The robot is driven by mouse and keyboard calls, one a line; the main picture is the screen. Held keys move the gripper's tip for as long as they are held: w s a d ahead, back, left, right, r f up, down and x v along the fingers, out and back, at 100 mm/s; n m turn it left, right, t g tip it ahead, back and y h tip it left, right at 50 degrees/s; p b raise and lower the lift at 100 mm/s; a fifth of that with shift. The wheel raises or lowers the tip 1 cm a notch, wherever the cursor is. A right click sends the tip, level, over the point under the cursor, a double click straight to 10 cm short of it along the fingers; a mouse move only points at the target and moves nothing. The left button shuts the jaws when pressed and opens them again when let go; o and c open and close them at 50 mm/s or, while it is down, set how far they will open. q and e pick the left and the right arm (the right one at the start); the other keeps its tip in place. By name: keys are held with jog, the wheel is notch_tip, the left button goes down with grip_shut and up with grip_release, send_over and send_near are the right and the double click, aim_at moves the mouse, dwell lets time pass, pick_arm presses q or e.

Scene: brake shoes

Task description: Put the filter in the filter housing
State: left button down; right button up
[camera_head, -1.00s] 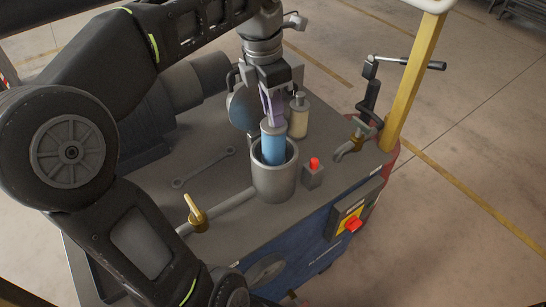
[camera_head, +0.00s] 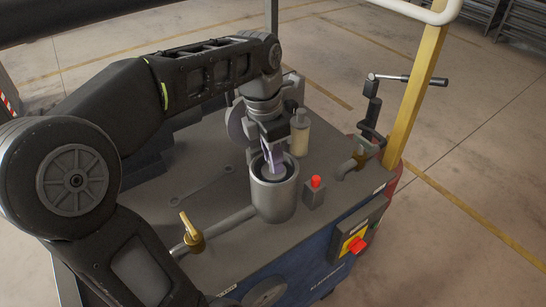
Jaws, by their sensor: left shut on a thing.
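The filter housing (camera_head: 274,200) is a grey open-topped cylinder standing on the bench top, with a pipe running from it to the lower left. The filter (camera_head: 266,171) is down inside the housing; only its grey top end shows and its blue body is hidden by the housing wall. My left gripper (camera_head: 273,160) comes down from above with its purple-tinted fingers at the housing mouth, shut on the filter's top. My right gripper is not in view.
A cream bottle (camera_head: 299,138) stands just behind the housing. A small box with a red button (camera_head: 316,187) is close at its right. A yellow valve handle (camera_head: 189,228) is on the pipe, and a wrench (camera_head: 202,186) lies at left. A yellow post (camera_head: 416,95) rises at right.

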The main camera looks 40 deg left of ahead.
pick_arm(q)
jog(key=shift+f, duration=0.2)
jog(key=shift+f, duration=0.15)
jog(key=c, duration=1.2)
grip_release()
jog(key=shift+r, duration=0.25)
jog(key=r, duration=0.6)
jog(key=shift+s+a+r, duration=0.1)
jog(key=shift+s+a, duration=0.1)
jog(key=shift+s, duration=0.1)
jog(key=shift+s+a+r+p, duration=0.1)
jog(key=shift+s+r+p, duration=0.1)
jog(key=shift+r+p, duration=1.3)
jog(key=shift+s+a+r+p, duration=0.1)
jog(key=shift+s+r+p, duration=0.05)
jog(key=shift+r+p, duration=1.35)
jog(key=shift+f, duration=0.15)
